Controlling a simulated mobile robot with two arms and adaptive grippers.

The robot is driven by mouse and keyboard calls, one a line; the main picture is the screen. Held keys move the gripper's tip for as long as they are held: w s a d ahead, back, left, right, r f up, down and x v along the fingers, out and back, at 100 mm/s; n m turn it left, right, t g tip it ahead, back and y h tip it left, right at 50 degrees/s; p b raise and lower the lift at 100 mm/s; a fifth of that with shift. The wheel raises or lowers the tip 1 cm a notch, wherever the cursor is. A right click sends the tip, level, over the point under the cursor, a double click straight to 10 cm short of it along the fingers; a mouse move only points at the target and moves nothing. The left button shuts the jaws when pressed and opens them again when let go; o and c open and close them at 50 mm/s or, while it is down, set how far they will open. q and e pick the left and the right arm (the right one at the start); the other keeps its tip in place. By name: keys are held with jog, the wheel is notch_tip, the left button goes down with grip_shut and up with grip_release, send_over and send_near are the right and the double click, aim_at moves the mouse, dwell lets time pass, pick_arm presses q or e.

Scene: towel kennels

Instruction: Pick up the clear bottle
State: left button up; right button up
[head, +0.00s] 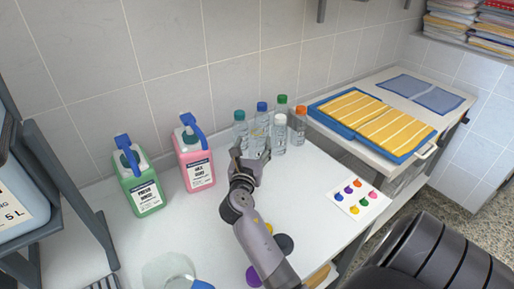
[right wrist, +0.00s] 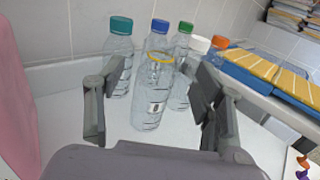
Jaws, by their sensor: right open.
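A clear bottle with a yellow ring around its top (right wrist: 152,95) stands upright among other bottles in the right wrist view. No cap shows on it. In the head view it is largely hidden by my right gripper (head: 250,157). That gripper is open, with one finger on each side of the bottle in the right wrist view (right wrist: 152,80); both fingers appear apart from it. Behind are clear bottles with a teal cap (right wrist: 120,60), a blue cap (right wrist: 157,38) and a green cap (right wrist: 181,50). My left gripper is not in view.
White-capped (head: 280,135) and orange-capped (head: 299,127) bottles stand close at the right. Green (head: 138,185) and pink (head: 195,165) jugs stand left. A blue tray with yellow towels (head: 375,125) sits right. A colour-spot card (head: 355,199) lies on the white counter (head: 315,180).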

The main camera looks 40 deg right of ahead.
aim_at(256, 135)
jog(key=x, duration=0.7)
jog(key=shift+w+d+f, duration=0.1)
jog(key=shift+d+f, duration=0.05)
jog(key=shift+d, duration=0.15)
jog(key=shift+a, duration=0.1)
jog(key=c, duration=1.3)
jog(key=shift+o, duration=0.2)
